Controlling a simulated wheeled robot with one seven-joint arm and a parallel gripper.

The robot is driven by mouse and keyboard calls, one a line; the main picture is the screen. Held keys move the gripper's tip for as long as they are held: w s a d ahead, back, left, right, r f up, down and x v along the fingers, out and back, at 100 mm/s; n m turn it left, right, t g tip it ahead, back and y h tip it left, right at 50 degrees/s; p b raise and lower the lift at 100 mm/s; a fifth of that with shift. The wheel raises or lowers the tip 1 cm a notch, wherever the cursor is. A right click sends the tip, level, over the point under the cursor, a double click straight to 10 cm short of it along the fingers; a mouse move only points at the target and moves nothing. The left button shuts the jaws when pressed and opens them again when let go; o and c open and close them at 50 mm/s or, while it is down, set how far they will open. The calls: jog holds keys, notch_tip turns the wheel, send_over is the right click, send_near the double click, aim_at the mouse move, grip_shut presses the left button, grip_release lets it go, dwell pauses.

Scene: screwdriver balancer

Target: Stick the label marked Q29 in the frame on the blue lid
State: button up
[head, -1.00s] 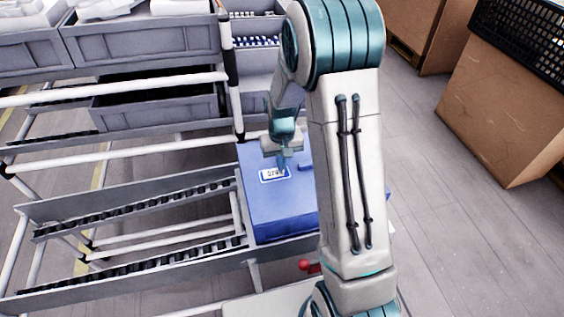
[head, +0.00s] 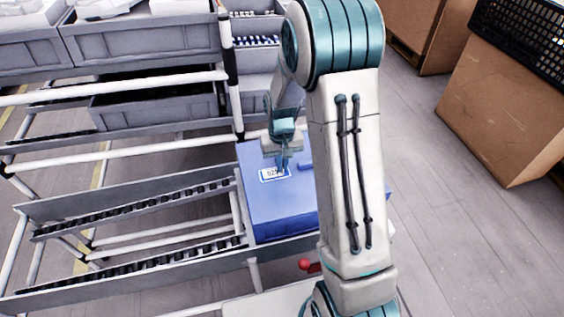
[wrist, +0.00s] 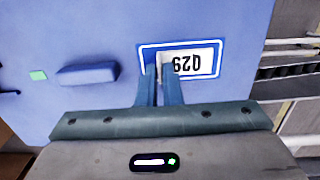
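The blue lid (head: 287,208) is on a blue box on the rack, and it fills much of the wrist view (wrist: 90,30). The white-outlined frame (wrist: 142,47) is on the lid. The label Q29 (wrist: 200,62) is inside that outline, reading upside down in the wrist view; it also shows in the head view (head: 270,174). My gripper (wrist: 160,72) points down at the label's left part in the wrist view, its two fingers close together with a pale strip between them. Whether they grip the label or lie just apart from it, I cannot tell. The fingers cover the frame's lower left part.
A raised blue handle (wrist: 88,74) and a small green patch (wrist: 38,75) are on the lid. Roller rails (head: 140,205) run left of the box. Grey bins (head: 145,45) stand on the rack behind. Cardboard boxes (head: 510,105) stand at right, with open floor before them.

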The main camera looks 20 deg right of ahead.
jog(key=o, duration=0.3)
jog(key=r, duration=0.9)
jog(key=r+p, duration=0.1)
jog(key=r, duration=0.3)
jog(key=shift+w+r, duration=0.3)
jog(key=shift+r, duration=0.1)
